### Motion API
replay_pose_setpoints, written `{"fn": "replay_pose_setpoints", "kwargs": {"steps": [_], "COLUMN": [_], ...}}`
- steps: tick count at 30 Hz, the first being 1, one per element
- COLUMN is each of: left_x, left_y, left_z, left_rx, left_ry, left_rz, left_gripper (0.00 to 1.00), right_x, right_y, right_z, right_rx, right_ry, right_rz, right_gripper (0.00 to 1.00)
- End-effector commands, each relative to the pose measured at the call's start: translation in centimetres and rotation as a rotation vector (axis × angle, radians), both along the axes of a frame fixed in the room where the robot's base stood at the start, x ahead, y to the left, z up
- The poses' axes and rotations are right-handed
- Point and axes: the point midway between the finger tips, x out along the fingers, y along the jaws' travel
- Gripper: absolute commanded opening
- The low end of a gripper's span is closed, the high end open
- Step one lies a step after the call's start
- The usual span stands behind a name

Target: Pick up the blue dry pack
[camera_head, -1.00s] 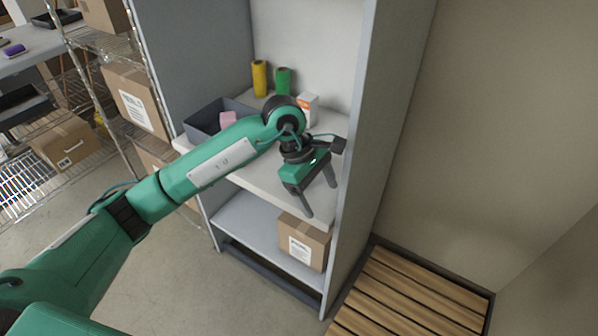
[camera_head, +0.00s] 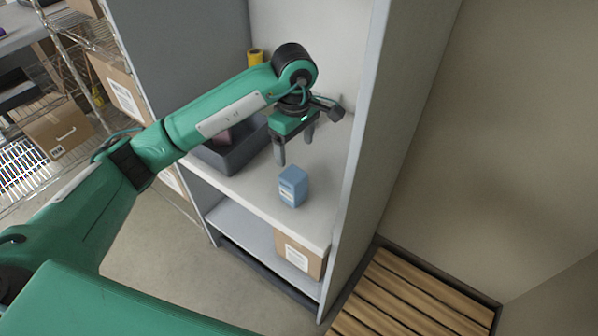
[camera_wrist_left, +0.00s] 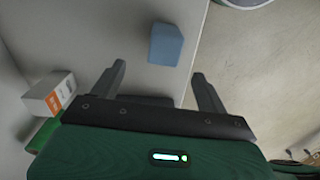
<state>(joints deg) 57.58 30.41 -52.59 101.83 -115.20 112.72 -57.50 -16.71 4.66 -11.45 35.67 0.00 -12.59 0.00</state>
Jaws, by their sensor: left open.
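The blue dry pack (camera_head: 293,186) is a small light-blue block with a pale label. It stands on the white shelf (camera_head: 248,188) near its front edge, and it also shows in the left wrist view (camera_wrist_left: 165,45). My left gripper (camera_head: 295,150) is open and empty above the shelf, behind the pack in the head view. In the wrist view the pack lies beyond the fingertips (camera_wrist_left: 158,70), roughly between their lines, and apart from them. My right gripper is not in view.
A dark grey bin (camera_head: 232,152) with a pink item stands left of the gripper. An orange-and-white box (camera_wrist_left: 50,93) and a green roll (camera_wrist_left: 42,135) are near the gripper. The cabinet's right wall (camera_head: 362,150) is close. A cardboard box (camera_head: 300,252) sits below.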

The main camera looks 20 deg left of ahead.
Motion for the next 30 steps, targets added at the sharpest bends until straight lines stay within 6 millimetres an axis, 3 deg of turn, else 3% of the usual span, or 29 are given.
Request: {"fn": "replay_pose_setpoints", "kwargs": {"steps": [5, 14, 23, 30], "left_x": [-0.1, -0.2, -0.3, -0.7], "left_y": [0.0, 0.0, 0.1, 0.3], "left_z": [-2.0, -7.2, -9.2, -12.0], "left_rx": [-0.001, -0.001, -0.001, -0.002], "left_ry": [0.006, 0.004, 0.004, 0.005], "left_rz": [0.001, 0.000, 0.000, 0.000], "left_gripper": [0.76, 0.76, 0.76, 0.76], "right_x": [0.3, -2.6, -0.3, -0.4], "right_y": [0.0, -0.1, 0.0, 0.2], "right_z": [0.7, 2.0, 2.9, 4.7], "right_rx": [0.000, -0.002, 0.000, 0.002], "right_ry": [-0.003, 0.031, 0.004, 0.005], "right_rz": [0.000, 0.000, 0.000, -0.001], "right_gripper": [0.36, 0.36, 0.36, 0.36]}}
